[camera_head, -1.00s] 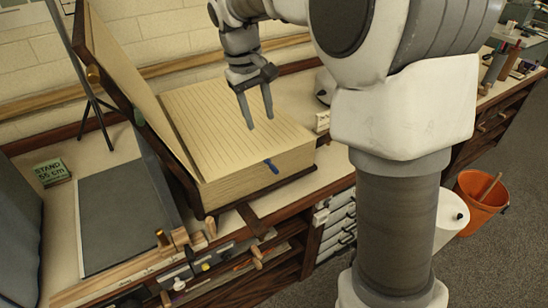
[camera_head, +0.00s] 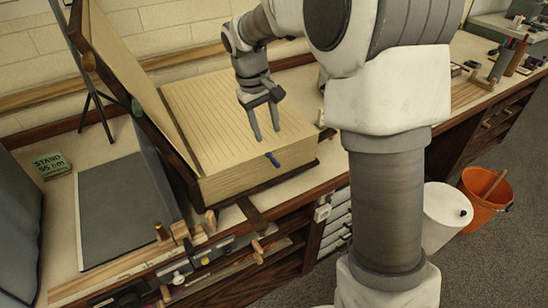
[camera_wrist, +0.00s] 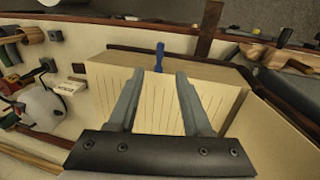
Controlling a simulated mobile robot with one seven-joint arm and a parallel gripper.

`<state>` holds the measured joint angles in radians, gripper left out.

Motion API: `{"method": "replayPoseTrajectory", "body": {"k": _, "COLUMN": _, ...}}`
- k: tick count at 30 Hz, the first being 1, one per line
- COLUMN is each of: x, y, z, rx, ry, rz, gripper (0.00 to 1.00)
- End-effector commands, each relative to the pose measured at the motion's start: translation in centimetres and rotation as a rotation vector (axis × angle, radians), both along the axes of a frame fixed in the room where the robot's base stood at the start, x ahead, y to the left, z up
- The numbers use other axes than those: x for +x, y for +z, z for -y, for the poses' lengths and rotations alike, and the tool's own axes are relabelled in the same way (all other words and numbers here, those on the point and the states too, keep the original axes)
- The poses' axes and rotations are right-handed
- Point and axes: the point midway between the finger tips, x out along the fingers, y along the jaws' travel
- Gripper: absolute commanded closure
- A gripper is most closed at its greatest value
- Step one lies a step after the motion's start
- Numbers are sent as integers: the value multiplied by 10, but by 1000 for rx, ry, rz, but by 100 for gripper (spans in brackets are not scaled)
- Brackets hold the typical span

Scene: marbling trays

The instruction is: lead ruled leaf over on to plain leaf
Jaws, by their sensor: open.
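A very large open book lies on the bench. The ruled leaf (camera_head: 218,118) is the lined cream top of its thick right-hand page block, and its lines also show in the wrist view (camera_wrist: 160,112). A blue tab (camera_head: 272,159) sticks out at the block's front edge; in the wrist view the blue tab (camera_wrist: 159,57) shows beyond and between the fingertips. The plain leaf (camera_head: 128,72) is the unlined cream face on the raised, tilted left side. My gripper (camera_head: 265,135) is open and empty over the ruled leaf near its front edge. I cannot tell whether the fingertips touch it.
A dark grey board (camera_head: 122,205) lies left of the book, beside a green stand sign (camera_head: 52,165). Wooden blocks and small tools line the bench front. An orange bucket (camera_head: 487,200) and a white bin (camera_head: 440,215) stand on the floor at right.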

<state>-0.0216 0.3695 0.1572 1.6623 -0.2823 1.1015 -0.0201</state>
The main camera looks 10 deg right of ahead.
Motion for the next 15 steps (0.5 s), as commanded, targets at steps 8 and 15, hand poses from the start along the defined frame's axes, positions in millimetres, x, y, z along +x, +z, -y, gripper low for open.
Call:
{"method": "replayPoseTrajectory", "body": {"k": 8, "x": 2, "y": -35, "z": 6, "rx": 0, "ry": 0, "rz": -2, "gripper": 50}}
{"method": "replayPoseTrajectory", "body": {"k": 15, "x": 4, "y": -64, "z": 12, "rx": 0, "ry": -1, "rz": -2, "gripper": 50}}
